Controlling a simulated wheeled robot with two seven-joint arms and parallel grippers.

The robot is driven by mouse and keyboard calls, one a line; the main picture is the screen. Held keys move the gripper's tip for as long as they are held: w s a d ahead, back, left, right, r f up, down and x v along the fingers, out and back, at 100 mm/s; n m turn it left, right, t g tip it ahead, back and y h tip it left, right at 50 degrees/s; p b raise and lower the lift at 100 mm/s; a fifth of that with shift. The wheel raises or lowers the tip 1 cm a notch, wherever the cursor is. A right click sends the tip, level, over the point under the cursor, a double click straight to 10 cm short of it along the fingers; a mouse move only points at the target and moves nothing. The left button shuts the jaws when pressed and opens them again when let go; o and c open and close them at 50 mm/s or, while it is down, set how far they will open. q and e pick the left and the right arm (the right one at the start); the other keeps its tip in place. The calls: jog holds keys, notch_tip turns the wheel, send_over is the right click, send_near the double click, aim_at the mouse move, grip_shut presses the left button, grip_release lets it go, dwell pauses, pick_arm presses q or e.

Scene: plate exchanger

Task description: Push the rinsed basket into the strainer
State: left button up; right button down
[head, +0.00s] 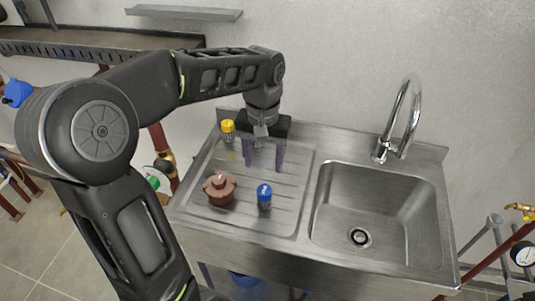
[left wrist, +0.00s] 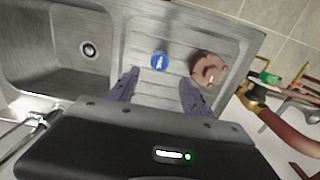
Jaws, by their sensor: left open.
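My left gripper (head: 263,162) is open and empty above the back of the ribbed drainboard, fingers pointing down. Its two purple-grey fingers also show in the left wrist view (left wrist: 160,80), apart with nothing between their tips. I cannot make out a basket in either view. No part is clearly recognisable as the strainer. A brown-red lidded part with a raised knob (head: 220,189) stands on the drainboard, front left of the gripper; it also shows in the left wrist view (left wrist: 208,68). My right gripper is not in view.
A blue-capped container (head: 264,196) and a yellow-capped one (head: 228,130) stand on the drainboard. The sink basin (head: 375,210) is empty, with a tap (head: 403,120) behind. Red pipe with a brass fitting (head: 166,163) runs left of the sink unit. A gauge (head: 523,254) is at right.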

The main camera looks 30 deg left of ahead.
aim_at(264, 189)
pick_arm(q)
notch_tip(264, 189, down, 11)
jog(key=b, duration=0.8)
jog(key=shift+f+b, duration=0.1)
jog(key=shift+b, duration=0.2)
grip_shut()
dwell(0.3)
dwell(0.4)
notch_tip(264, 189, up, 9)
jog(key=p, duration=0.7)
